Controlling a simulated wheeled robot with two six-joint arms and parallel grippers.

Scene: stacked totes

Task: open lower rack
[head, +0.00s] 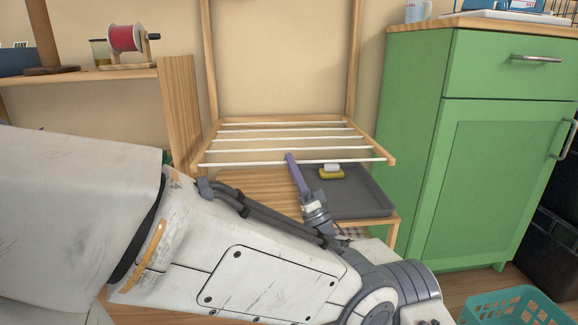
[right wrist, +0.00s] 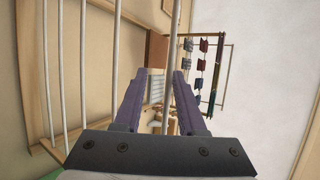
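The lower rack has a light wooden frame (head: 391,159) with several white rods and juts out from the wall roughly level in the head view. Its front rod (head: 240,164) runs across the near edge. My right gripper (head: 291,157) has purple fingers that point up at this front rod, near its middle. In the right wrist view the two fingers (right wrist: 159,73) stand apart, and a pale rod (right wrist: 168,45) runs between them, nearer the right finger. Whether either finger touches it I cannot tell. My left gripper is not in view.
A grey tray (head: 366,206) with a yellow-and-white block (head: 331,171) lies below the rack. A green cabinet (head: 480,170) stands close on the right. A wooden shelf (head: 75,76) with a red spool (head: 126,38) is on the left. A teal basket (head: 515,305) sits at the lower right.

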